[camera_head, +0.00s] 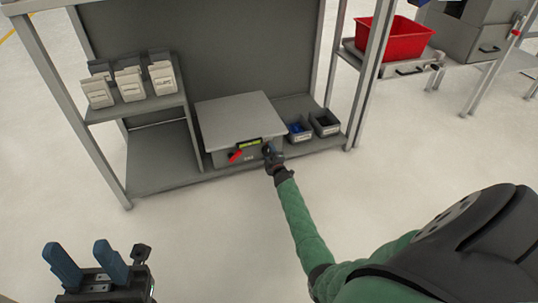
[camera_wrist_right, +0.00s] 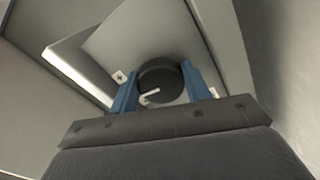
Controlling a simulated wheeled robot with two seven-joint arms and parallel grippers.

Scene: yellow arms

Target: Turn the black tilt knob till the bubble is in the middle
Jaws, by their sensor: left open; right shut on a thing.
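The grey platform unit (camera_head: 240,118) sits on the low shelf, with a yellow-green level vial (camera_head: 249,143) and a red lever (camera_head: 236,156) on its front. The bubble is too small to make out. The black tilt knob (camera_wrist_right: 158,80), with a white pointer mark, lies between the blue fingers of my right gripper (camera_wrist_right: 166,85), which is shut on it. In the head view my right gripper (camera_head: 271,155) hides the knob at the unit's front right. My left gripper (camera_head: 88,264) is open and empty at the lower left, well away from the unit.
Two small bins (camera_head: 312,127) stand right of the unit on the shelf. Several white boxes (camera_head: 129,84) sit on a raised shelf at left. A red tub (camera_head: 394,38) stands on a table at the upper right. The floor in front is clear.

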